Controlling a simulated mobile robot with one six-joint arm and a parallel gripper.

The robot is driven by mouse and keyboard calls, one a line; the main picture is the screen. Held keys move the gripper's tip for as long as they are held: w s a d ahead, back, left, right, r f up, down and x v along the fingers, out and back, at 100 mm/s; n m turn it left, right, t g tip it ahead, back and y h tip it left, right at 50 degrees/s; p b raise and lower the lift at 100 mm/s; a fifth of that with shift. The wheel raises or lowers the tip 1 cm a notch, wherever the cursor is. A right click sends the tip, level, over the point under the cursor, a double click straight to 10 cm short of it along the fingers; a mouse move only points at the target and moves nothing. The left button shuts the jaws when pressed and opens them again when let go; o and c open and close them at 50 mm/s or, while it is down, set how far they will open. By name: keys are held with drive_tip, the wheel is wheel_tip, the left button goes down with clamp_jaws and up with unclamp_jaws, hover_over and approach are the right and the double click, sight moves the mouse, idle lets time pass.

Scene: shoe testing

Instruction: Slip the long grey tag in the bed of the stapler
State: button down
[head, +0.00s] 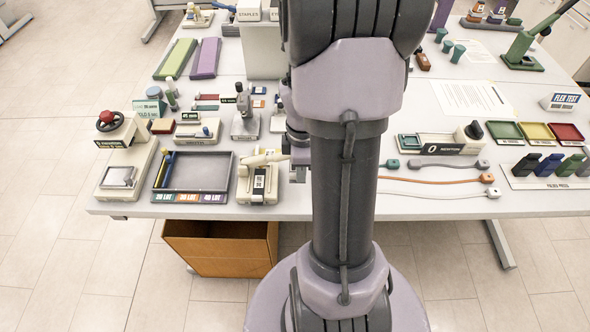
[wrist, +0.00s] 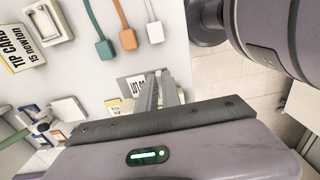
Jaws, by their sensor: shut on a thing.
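My gripper (wrist: 160,82) is shut on a slim grey piece that I take to be the long grey tag; the fingers hide most of it. In the head view my gripper (head: 297,170) shows only at the left edge of my arm. Just left of it stands a cream device (head: 258,190) with a black-and-white label and a pale upper arm, which seems to be the stapler. In the wrist view a white label reading LOT (wrist: 135,87) shows beside the fingers. I cannot tell whether the tag touches the bed.
A dark tray (head: 203,177) with lot labels stands left of the cream device. Teal (wrist: 104,48), orange (wrist: 128,40) and white (wrist: 155,33) leads lie beyond the gripper. A newton gauge (head: 440,148) stands right of my arm. A brown bin (head: 220,255) is below the front edge.

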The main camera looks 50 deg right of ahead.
sight(262, 187)
drive_tip(key=shift+s+r, duration=0.1)
drive_tip(key=shift+s, duration=0.35)
drive_tip(key=shift+w+a+f+b, duration=0.3)
drive_tip(key=shift+w+a, duration=0.3)
drive_tip(key=shift+w, duration=0.15)
drive_tip(key=shift+w+a+f+b, duration=0.15)
drive_tip(key=shift+w+a+f, duration=0.15)
drive_tip(key=shift+w+a, duration=0.35)
drive_tip(key=shift+w+a+f+b, duration=0.3)
drive_tip(key=shift+w+a, duration=0.25)
drive_tip(key=shift+w, duration=0.25)
drive_tip(key=shift+w+a+f+b, duration=0.1)
drive_tip(key=shift+w+a+f, duration=0.15)
drive_tip(key=shift+w+a, duration=0.4)
drive_tip(key=shift+w+a+f+b, duration=0.15)
drive_tip(key=shift+w+a+f, duration=0.15)
drive_tip(key=shift+w+a, duration=0.3)
drive_tip(key=shift+w+a+f+b, duration=0.1)
drive_tip(key=shift+w+a+f, duration=0.15)
drive_tip(key=shift+w+a, duration=0.4)
drive_tip(key=c, duration=1.5)
unclamp_jaws()
drive_tip(key=shift+w+d, duration=0.15)
drive_tip(key=shift+o, duration=0.2)
drive_tip(key=shift+r, duration=0.1)
wheel_tip(262, 187, up, 17)
drive_tip(key=p, duration=0.6)
drive_tip(key=shift+r, duration=0.15)
